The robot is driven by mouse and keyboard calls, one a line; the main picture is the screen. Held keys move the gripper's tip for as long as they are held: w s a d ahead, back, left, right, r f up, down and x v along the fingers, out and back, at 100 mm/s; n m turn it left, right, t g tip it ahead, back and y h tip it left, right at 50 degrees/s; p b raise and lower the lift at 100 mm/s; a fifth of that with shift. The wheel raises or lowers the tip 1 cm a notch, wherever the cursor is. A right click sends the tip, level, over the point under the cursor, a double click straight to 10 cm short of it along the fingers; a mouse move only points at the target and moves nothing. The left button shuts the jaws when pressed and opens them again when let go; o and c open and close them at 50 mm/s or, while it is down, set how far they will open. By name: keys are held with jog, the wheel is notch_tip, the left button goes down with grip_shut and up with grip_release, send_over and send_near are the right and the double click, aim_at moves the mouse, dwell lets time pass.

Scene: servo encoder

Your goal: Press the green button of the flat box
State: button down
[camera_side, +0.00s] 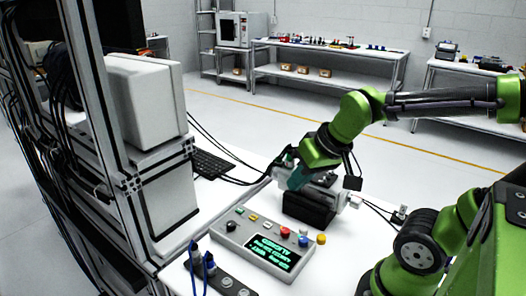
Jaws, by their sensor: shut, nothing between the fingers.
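The flat box (244,238) is a light grey panel on the white table. It has a screen (268,252) with green lettering, a black knob (231,226), and a row of small buttons. A red button (285,232) and a blue button (303,241) stand toward its right end. A small button at the left end of the row (240,210) looks greenish, but it is too small to be sure. My gripper (294,178) is shut and empty, above and behind the box, apart from it. Its fingertips are hard to make out against the dark device behind the box.
A black and grey device (310,202) stands right behind the box, close under my gripper. A yellow knob (321,239) is at the box's right end. A dark strip with blue cables (222,276) lies in front. A keyboard (210,163) and rack stand left.

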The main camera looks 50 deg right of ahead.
jog(key=w+d+f+n+h, duration=0.3)
jog(key=w+d+h, duration=0.1)
jog(key=w+d, duration=0.4)
jog(key=n+t+y, duration=0.3)
jog(key=n+y, duration=0.2)
jog(key=n, duration=0.8)
send_over(243, 211)
notch_tip(243, 211, down, 4)
jog(key=shift+r, duration=0.1)
jog(key=shift+f, duration=4.4)
jog(key=shift+f, duration=0.1)
